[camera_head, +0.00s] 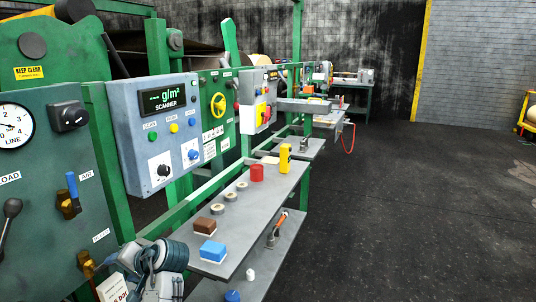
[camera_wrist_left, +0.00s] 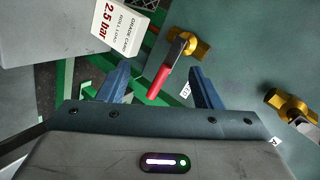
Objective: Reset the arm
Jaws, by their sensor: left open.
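My left gripper (camera_wrist_left: 160,68) is open, its two blue fingers spread and nothing between their pads that I can see gripped. In the left wrist view a valve lever with a red handle (camera_wrist_left: 160,80) and a brass body (camera_wrist_left: 190,45) shows in the gap between the fingers; whether it touches them I cannot tell. In the head view my left wrist and gripper (camera_head: 158,270) are at the bottom left, beside the green machine panel (camera_head: 60,150); the fingers are not clear there. My right gripper is in neither view.
A white card reading 2.5 bar (camera_wrist_left: 118,28) is close to the left finger, and a second brass fitting (camera_wrist_left: 290,105) is at right. A grey shelf (camera_head: 235,215) holds a blue block (camera_head: 213,251), a brown block (camera_head: 205,225) and a red cup (camera_head: 257,173). The floor at right is clear.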

